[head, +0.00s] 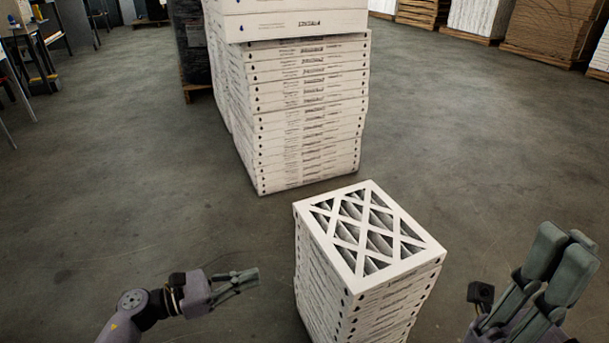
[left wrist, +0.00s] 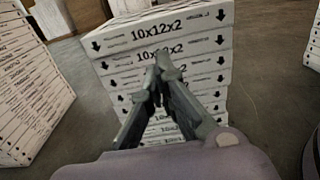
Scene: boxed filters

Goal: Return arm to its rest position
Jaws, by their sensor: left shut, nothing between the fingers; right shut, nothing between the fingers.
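My left gripper (head: 245,279) is shut and empty, in the air to the left of the near stack of boxed filters (head: 345,300). In the left wrist view, its fingertips (left wrist: 161,72) meet in front of a stack of boxes (left wrist: 165,45) marked 10x12x2, with nothing between them. My right gripper (head: 562,255) is shut and empty, pointing up at the right edge of the head view. It is to the right of the near stack and apart from it. The lower parts of both arms are cut off by the frame.
A taller stack of white filter boxes (head: 305,110) stands behind the near stack. More pallet loads (head: 560,30) line the back right. Tables (head: 35,50) are at the far left. Bare concrete floor (head: 110,190) lies open on both sides.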

